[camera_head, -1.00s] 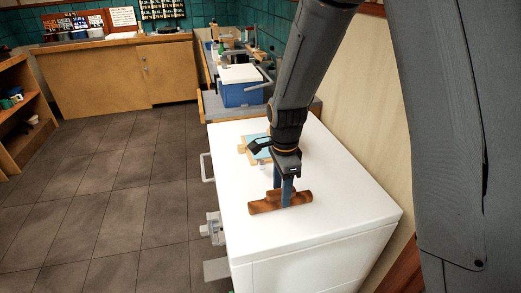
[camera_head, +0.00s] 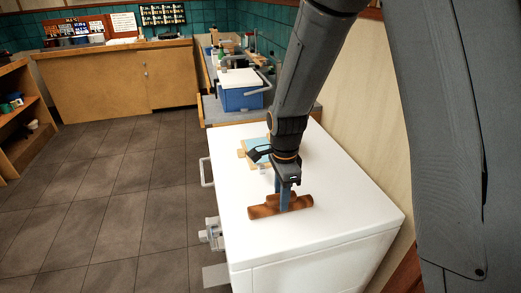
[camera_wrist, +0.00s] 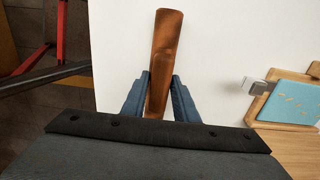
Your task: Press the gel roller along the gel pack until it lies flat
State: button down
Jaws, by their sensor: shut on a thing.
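The gel roller (camera_head: 262,211) is a brown wooden bar that lies on the white chest top (camera_head: 345,215), with a shorter wooden piece along it. My gripper (camera_head: 286,206) points down and is shut on the roller. In the wrist view my two blue-grey fingers (camera_wrist: 160,80) stand on either side of the wooden roller (camera_wrist: 166,45). The gel pack (camera_head: 261,145) is a light blue sheet on a wooden board (camera_head: 243,153), farther back on the chest and partly hidden by my arm. In the wrist view the gel pack (camera_wrist: 295,105) is at the right, apart from the roller.
A blue cooler with a white lid (camera_head: 240,95) stands behind the chest. A wall runs along the right. The chest top in front of the roller is clear, and tiled floor is open at left.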

jog(key=shift+r+p, duration=2.6)
jog(key=shift+r, duration=0.45)
jog(key=shift+f, duration=0.15)
